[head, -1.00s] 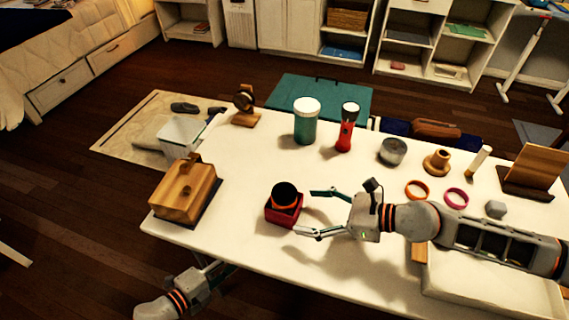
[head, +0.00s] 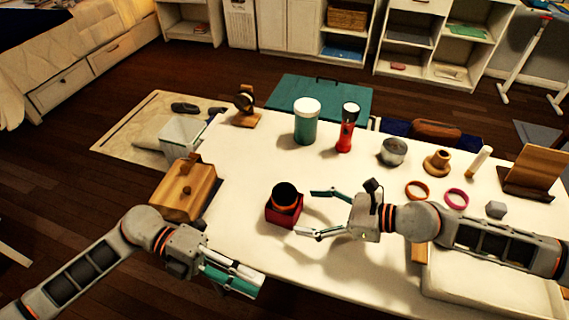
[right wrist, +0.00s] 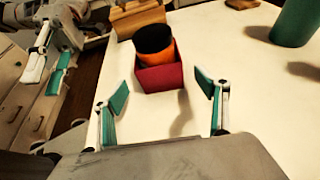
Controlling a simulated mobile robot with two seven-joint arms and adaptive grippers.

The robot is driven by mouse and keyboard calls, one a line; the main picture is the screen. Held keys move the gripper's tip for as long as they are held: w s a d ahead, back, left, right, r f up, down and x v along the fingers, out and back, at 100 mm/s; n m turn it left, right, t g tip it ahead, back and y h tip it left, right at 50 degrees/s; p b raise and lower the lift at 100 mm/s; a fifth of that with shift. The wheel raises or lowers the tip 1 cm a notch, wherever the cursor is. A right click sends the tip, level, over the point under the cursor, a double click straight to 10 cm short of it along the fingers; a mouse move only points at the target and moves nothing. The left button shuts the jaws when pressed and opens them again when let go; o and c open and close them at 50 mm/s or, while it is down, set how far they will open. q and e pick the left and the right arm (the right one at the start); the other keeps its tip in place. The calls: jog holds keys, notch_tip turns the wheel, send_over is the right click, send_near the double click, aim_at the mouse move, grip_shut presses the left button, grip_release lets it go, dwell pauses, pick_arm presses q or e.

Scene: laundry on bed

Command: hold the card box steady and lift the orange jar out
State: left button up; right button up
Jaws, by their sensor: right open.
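The orange jar (head: 285,205) has a black lid (head: 284,193) and stands in a small red box (head: 275,215) near the table's front edge. Only the jar's upper part shows above the rim; its lower part is hidden. In the right wrist view, the jar (right wrist: 156,55) and red box (right wrist: 160,78) sit ahead of the fingers. My right gripper (head: 306,212) is open and empty, its fingers pointing at the box from the right. My left gripper (head: 245,280) is low at the table's front edge, left of and nearer than the box, apart from it; its finger gap is unclear.
A wooden box (head: 185,190) stands left of the red box. A teal jar (head: 306,125), red flashlight (head: 346,130) and grey tin (head: 393,151) stand farther back. Rings (head: 456,198) and small items lie at right. The white table (head: 250,160) is clear around the red box.

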aim_at(285, 209)
pick_arm(q)
jog(key=w+d+r+m+y, duration=0.5)
jog(key=w+d+m+y, duration=0.3)
jog(key=d, duration=0.1)
jog(key=w+r+t+y, duration=0.1)
jog(key=w+r+y, duration=0.1)
jog(key=w, duration=0.2)
jog(key=w+a+r+m+t+y, duration=0.1)
jog(key=w+r+t+y, duration=0.1)
jog(key=w, duration=0.2)
jog(key=w+r+t+y, duration=0.2)
jog(key=w+r, duration=0.1)
jog(key=w, duration=0.1)
jog(key=shift+a+m, duration=0.15)
jog(key=shift+m, duration=0.15)
jog(key=shift+w+t+y, duration=0.2)
jog(key=shift+t+y, duration=0.1)
pick_arm(e)
jog(key=shift+a, duration=0.1)
jog(key=shift+w+a+f, duration=0.1)
jog(key=shift+a+f, duration=0.1)
jog(key=shift+a, duration=0.05)
jog(key=shift+x, duration=3.5)
jog(key=shift+r, duration=0.1)
jog(key=c, duration=1.2)
